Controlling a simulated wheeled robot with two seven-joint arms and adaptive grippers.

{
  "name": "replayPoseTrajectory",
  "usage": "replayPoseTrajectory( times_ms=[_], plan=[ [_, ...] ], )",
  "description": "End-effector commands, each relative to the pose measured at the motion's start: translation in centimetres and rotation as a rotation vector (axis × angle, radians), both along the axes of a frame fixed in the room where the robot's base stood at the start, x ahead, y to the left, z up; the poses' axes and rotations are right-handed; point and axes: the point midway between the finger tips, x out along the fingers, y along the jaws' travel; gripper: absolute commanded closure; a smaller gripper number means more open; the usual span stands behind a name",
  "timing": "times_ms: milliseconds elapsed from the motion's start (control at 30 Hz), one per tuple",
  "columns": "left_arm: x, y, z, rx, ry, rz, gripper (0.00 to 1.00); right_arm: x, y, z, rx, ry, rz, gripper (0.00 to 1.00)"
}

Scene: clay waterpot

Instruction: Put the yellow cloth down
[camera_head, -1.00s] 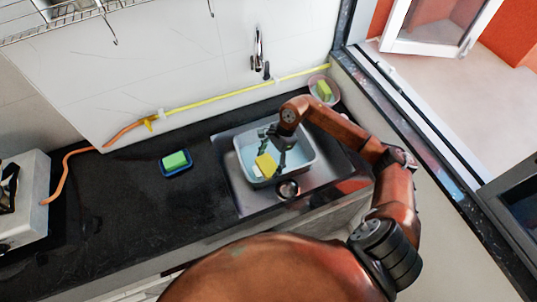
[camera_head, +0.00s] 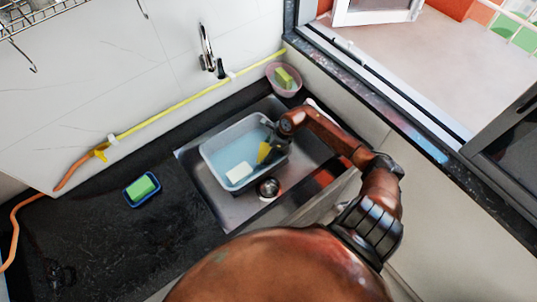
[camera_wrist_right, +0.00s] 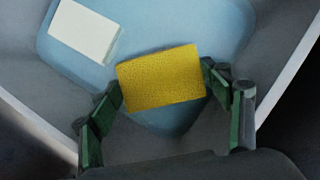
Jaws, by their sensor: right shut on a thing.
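The yellow cloth (camera_head: 263,152) looks like a flat, rough rectangular pad. My right gripper (camera_head: 268,148) is shut on it, over the right part of a pale tub (camera_head: 208,156) of bluish water in the sink. In the right wrist view, the cloth (camera_wrist_right: 160,77) sits between the green-padded fingers (camera_wrist_right: 165,115), a finger at each side. Whether the cloth touches the water or the tub cannot be told. My left gripper is not in view.
A white block (camera_head: 239,171) lies in the tub, left of the cloth. A green sponge on a blue dish (camera_head: 131,202) is on the black counter. A pinkish bowl (camera_head: 284,91) with a green sponge stands at the back corner. The faucet (camera_head: 207,48) is on the wall.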

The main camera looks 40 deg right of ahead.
Motion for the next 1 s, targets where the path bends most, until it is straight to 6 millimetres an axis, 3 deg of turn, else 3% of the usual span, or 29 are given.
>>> replayPoseTrajectory(
  times_ms=[300,633,667,700,767,1000],
  plan=[
    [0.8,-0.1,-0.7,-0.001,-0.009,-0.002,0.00,-0.2,-0.1,-3.8,0.003,0.002,-0.004,0.49],
    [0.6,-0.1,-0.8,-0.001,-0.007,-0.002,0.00,-0.3,-0.2,-4.0,0.000,0.002,-0.003,0.49],
    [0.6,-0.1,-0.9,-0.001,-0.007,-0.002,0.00,-0.3,-0.2,-4.0,0.000,0.002,-0.003,0.28],
    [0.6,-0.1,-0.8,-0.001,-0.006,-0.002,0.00,-0.3,-0.2,-3.9,0.000,0.002,-0.003,0.25],
    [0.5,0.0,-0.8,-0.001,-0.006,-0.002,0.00,-0.3,-0.2,-3.9,0.000,0.002,-0.003,0.21],
    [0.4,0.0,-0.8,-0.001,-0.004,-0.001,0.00,-0.3,-0.2,-3.9,0.001,0.001,-0.003,0.21]
  ],
)
